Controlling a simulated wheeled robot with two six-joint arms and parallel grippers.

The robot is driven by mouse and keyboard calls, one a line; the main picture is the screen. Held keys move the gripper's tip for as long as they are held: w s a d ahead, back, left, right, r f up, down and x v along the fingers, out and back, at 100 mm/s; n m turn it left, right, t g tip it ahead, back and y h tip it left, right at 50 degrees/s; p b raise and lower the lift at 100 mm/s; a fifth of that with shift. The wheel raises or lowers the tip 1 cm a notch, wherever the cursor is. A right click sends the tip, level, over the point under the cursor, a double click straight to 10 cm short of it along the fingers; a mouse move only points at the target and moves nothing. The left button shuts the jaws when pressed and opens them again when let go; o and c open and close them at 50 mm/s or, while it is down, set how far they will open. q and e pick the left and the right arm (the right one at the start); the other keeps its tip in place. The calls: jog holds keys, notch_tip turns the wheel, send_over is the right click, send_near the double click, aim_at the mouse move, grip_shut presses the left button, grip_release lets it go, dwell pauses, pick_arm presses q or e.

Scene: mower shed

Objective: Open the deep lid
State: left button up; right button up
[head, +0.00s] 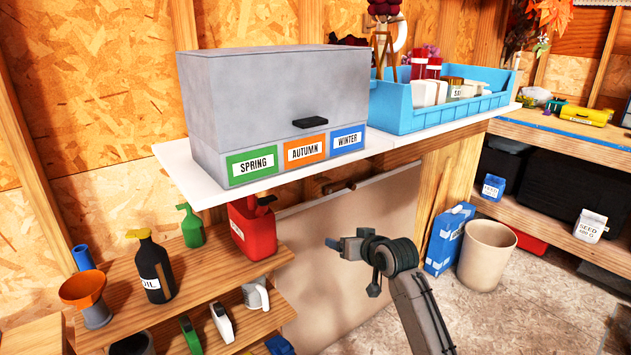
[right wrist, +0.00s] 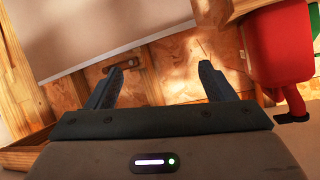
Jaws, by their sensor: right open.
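The grey box (head: 270,95) with the deep lid stands on the white shelf in the head view. Its lid is closed, and a black handle (head: 310,122) sticks out low on its front. Spring, autumn and winter labels run along the base under it. My right gripper (head: 338,243) is below the shelf edge, well below and slightly right of the handle, touching nothing. In the right wrist view my right gripper (right wrist: 163,72) has its two fingers apart with nothing between them. My left gripper is not in view.
The white shelf edge (head: 430,140) overhangs my right gripper. A blue crate (head: 440,115) of bottles stands right of the box. A red can (head: 252,228), also in the right wrist view (right wrist: 285,45), stands left of the gripper. A black oil bottle (head: 154,268) stands on the lower shelf.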

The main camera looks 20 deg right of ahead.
notch_tip(320, 180, up, 13)
jog(key=s+a+n+t+y, duration=0.1)
jog(key=s+a+t, duration=0.1)
jog(key=n+t+y, duration=0.2)
jog(key=n+y, duration=0.1)
jog(key=n, duration=0.1)
send_near(316, 122)
jog(key=p+x, duration=0.2)
jog(key=x, duration=0.7)
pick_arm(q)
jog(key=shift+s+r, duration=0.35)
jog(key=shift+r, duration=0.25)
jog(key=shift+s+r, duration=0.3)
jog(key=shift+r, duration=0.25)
pick_arm(e)
jog(key=shift+w+a, duration=0.15)
jog(key=shift+w, duration=0.4)
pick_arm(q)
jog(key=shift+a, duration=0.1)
